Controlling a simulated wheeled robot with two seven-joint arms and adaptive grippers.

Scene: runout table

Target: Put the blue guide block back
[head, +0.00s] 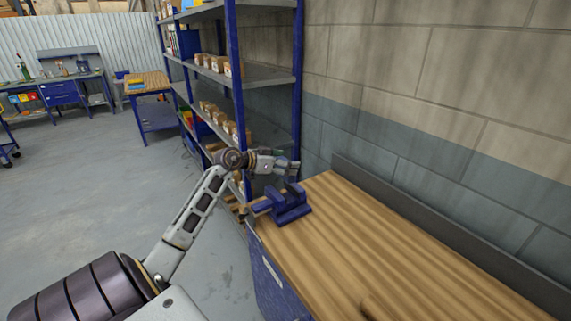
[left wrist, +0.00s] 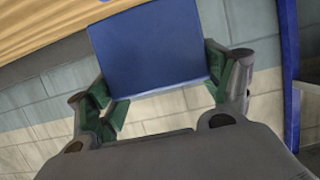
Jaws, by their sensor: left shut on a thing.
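The blue guide block (left wrist: 148,48) fills the space between the green-padded fingers of my left gripper (left wrist: 160,76) in the left wrist view. The gripper is shut on it. In the head view my left gripper (head: 292,168) is just above and behind a blue vise-like fixture (head: 283,207) at the far left corner of the wooden bench top (head: 400,255). There the block is hard to tell from the fixture, and I cannot tell whether they touch. My right gripper is not in view.
Blue shelving (head: 237,90) with small boxes stands close behind my left gripper. A dark upstand (head: 430,215) runs along the bench's wall side. The middle of the bench top is clear. Open floor (head: 80,190) lies left.

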